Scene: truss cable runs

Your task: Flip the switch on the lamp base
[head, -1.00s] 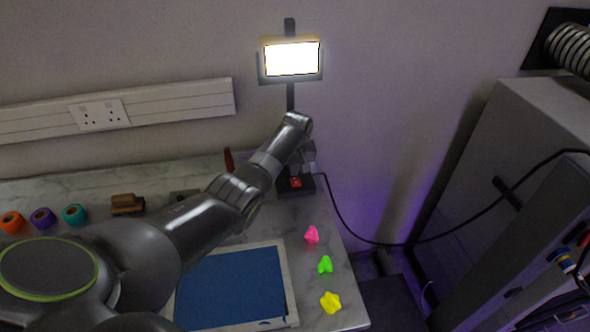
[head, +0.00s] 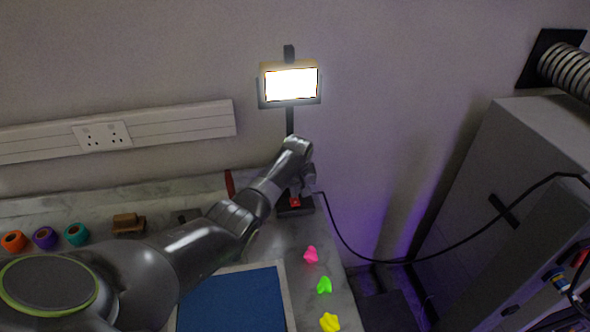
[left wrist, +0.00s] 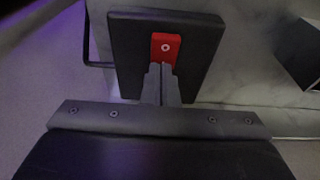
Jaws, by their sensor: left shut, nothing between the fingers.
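The lamp stands at the back of the bench with its panel (head: 291,85) lit bright white. Its dark base (head: 296,211) carries a red switch (head: 295,202), partly hidden behind my left arm. In the left wrist view the base (left wrist: 195,70) is a dark block and the red switch (left wrist: 166,47) has a pale ring mark. My left gripper (left wrist: 161,72) is shut and empty, with its fingertips at the near edge of the switch. I cannot tell whether they touch it. In the head view its fingers are mostly hidden by the wrist. My right gripper is not in view.
A black cable (head: 370,255) runs from the lamp to the grey cabinet (head: 470,200) at right. Pink (head: 311,254), green (head: 324,285) and yellow (head: 330,322) pieces lie near the bench's right edge. A blue mat (head: 235,300) and several tape rolls (head: 45,237) are further left.

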